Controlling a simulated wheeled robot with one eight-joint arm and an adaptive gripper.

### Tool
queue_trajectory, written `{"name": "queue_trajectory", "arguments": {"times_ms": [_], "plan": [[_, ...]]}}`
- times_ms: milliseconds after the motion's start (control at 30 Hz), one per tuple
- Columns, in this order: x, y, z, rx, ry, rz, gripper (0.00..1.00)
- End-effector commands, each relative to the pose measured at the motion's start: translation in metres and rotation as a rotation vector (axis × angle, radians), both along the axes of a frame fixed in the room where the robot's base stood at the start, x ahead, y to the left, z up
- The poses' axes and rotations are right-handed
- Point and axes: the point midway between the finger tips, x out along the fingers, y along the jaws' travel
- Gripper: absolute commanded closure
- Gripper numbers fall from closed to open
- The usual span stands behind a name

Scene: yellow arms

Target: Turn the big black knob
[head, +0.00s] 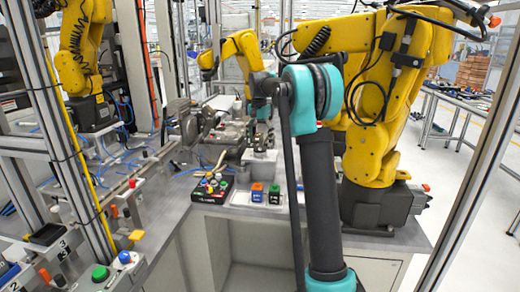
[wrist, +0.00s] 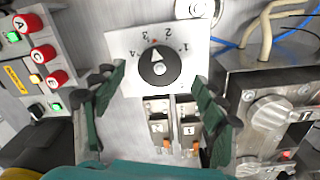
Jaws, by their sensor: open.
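The big black knob (wrist: 159,72) is round, with a white pointer and a pale centre. It sits on a white plate (wrist: 118,42) with numbers around its upper side, and the pointer faces up and slightly left. My gripper (wrist: 160,84) is open, with one green-padded finger on the left and one on the right of the knob. Gaps show between both fingers and the knob; whether they reach its depth I cannot tell. In the head view my arm's end is small near the bench's back, and I cannot make out the knob there.
In the wrist view, red knobs (wrist: 43,55) on a panel stand at the left, two switches (wrist: 186,128) sit below the plate, and a metal box (wrist: 262,82) is close at the right. In the head view, yellow robot arms (head: 385,105) stand around the bench.

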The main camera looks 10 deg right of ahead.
Motion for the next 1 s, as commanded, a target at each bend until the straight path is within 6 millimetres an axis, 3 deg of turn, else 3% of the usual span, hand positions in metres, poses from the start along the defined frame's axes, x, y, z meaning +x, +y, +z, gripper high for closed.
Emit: {"name": "queue_trajectory", "arguments": {"times_ms": [100, 300, 667, 1000], "plan": [[0.000, 0.000, -0.019, 0.000, 0.000, 0.000, 0.29], [0.000, -0.001, -0.037, 0.000, 0.000, 0.000, 0.29], [0.000, -0.001, -0.040, 0.000, 0.000, 0.000, 0.30], [0.000, -0.001, -0.040, 0.000, 0.000, 0.000, 0.72]]}}
